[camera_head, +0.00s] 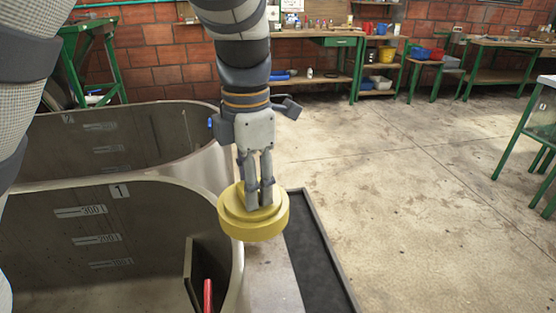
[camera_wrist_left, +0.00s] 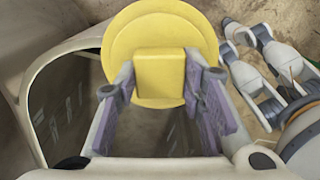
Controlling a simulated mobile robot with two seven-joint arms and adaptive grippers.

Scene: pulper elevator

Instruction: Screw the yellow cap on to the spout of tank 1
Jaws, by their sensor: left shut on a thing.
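My left gripper (camera_head: 259,200) is shut on the yellow cap (camera_head: 238,225), holding it by its raised middle block. The cap hangs in the air in front of the right end of tank 1 (camera_head: 150,187), marked "1". In the left wrist view, the gripper's two fingers (camera_wrist_left: 157,88) press on both sides of the cap's square block, and the cap's round disc (camera_wrist_left: 155,25) lies beyond. What looks like my right gripper (camera_wrist_left: 265,60) shows at the right of that view; its opening is unclear. I cannot make out the spout of tank 1.
A second tank (camera_head: 150,120) stands behind tank 1. A red handle (camera_head: 208,295) stands near tank 1's inner plate. A dark, rimmed floor channel (camera_head: 315,260) runs right of the tanks. Open concrete floor lies further right, with green-legged workbenches (camera_head: 500,42) at the back.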

